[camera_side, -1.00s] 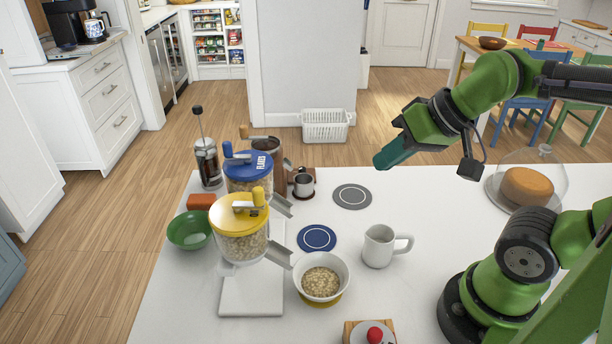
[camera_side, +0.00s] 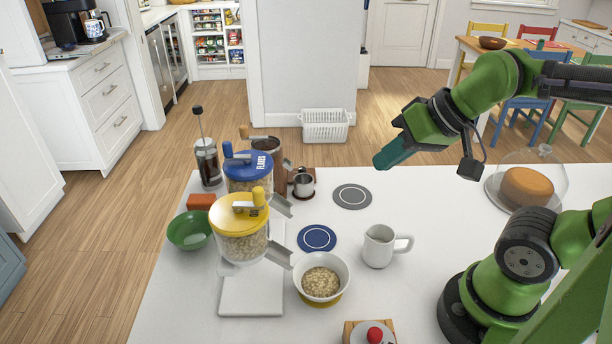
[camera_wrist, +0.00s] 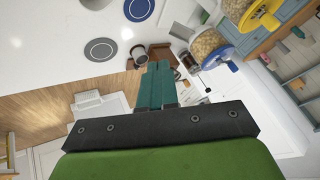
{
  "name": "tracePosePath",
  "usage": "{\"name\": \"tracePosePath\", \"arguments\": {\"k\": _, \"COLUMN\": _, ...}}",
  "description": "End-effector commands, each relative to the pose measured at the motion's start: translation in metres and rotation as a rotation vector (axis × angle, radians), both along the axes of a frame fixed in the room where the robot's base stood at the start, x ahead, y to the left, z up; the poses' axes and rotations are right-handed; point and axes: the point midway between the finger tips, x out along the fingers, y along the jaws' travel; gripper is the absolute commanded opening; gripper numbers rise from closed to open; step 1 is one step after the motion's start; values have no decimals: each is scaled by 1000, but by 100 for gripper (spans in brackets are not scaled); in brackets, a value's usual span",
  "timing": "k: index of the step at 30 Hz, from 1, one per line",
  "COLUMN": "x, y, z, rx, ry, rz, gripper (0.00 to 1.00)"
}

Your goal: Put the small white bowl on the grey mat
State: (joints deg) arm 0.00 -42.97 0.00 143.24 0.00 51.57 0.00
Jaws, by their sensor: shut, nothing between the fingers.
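The small white bowl (camera_side: 320,268) holds oat-like flakes. It stands on a yellow mat (camera_side: 322,301) in front of the yellow-lidded dispenser, close to its spout. The grey mat (camera_side: 352,196) lies flat and bare further back on the white counter; it also shows in the wrist view (camera_wrist: 101,50). My gripper (camera_side: 380,165) is shut and empty, held in the air above and to the right of the grey mat, well away from the bowl. In the wrist view its teal fingers (camera_wrist: 157,84) are together. The bowl is not clearly visible there.
A blue mat (camera_side: 317,239) lies between bowl and grey mat. A white jug (camera_side: 380,246) stands right of it. Dispensers with yellow (camera_side: 240,213) and blue (camera_side: 248,165) lids, a green bowl (camera_side: 189,230) and a French press (camera_side: 207,160) stand left. A domed cake (camera_side: 527,187) is right.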

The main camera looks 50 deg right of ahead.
Motion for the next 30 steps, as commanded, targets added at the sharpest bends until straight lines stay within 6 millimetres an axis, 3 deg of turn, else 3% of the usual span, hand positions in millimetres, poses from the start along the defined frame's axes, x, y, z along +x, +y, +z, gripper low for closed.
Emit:
{"name": "tracePosePath", "arguments": {"k": 12, "x": 0, "y": 0, "z": 0, "rx": 0, "ry": 0, "rz": 0, "gripper": 0}}
{"name": "tracePosePath", "arguments": {"k": 20, "x": 8, "y": 0, "z": -14, "rx": 3, "ry": 71, "rz": 3, "gripper": 39}}
{"name": "tracePosePath", "arguments": {"k": 25, "x": 30, "y": 0, "z": -29, "rx": 72, "ry": 236, "rz": -86, "gripper": 39}}
{"name": "tracePosePath", "arguments": {"k": 30, "x": 54, "y": 2, "z": -47, "rx": 225, "ry": 477, "rz": -382, "gripper": 39}}
